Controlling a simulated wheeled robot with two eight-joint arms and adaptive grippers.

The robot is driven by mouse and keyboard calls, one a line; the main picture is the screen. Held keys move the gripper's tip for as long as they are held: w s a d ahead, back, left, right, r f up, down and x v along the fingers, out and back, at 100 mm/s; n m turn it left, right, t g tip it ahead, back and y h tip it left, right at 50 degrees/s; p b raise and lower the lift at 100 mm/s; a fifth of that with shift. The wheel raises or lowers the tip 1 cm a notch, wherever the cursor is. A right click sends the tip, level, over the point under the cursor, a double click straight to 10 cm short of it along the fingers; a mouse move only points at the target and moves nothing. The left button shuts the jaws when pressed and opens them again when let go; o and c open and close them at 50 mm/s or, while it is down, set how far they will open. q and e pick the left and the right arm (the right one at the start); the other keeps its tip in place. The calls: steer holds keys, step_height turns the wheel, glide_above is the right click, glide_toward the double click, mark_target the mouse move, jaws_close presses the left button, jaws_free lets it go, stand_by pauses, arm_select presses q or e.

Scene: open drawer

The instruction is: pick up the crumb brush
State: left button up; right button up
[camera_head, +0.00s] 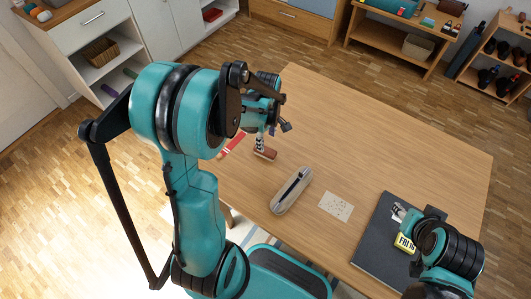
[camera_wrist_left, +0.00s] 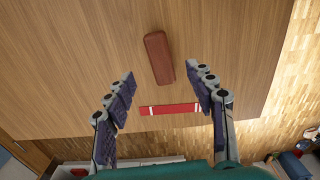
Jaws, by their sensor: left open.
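The crumb brush (camera_head: 266,153) appears as a small reddish-brown block on the wooden table, near its left side. In the left wrist view the brush (camera_wrist_left: 158,57) lies lengthwise, slightly tilted, between and a little beyond my open fingertips. My left gripper (camera_head: 261,140) points down just above the brush in the head view, partly covering it. In the left wrist view the gripper (camera_wrist_left: 160,72) is open and empty, with one finger on each side. My right gripper (camera_head: 405,213) is over the dark folder at the lower right; its fingers are not clear.
A red strip with white bands (camera_wrist_left: 172,108) lies beside the brush. A grey case (camera_head: 291,190), a speckled card (camera_head: 336,206), a dark folder (camera_head: 372,246) and a yellow date block (camera_head: 404,243) are on the table (camera_head: 390,140). The table's far part is clear.

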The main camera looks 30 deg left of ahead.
mark_target(265, 152)
arm_select(q)
step_height(265, 152, down, 3)
steer(key=shift+s+a+r+b, duration=0.1)
steer(key=shift+s+b, duration=0.05)
steer(key=shift+b, duration=0.4)
steer(key=f+b, duration=0.1)
steer(key=f, duration=0.1)
steer(key=f+b, duration=0.2)
steer(key=f, duration=0.1)
steer(key=shift+w+a+f, duration=0.2)
steer(key=shift+f, duration=0.1)
steer(key=shift+r, duration=0.1)
jaws_close()
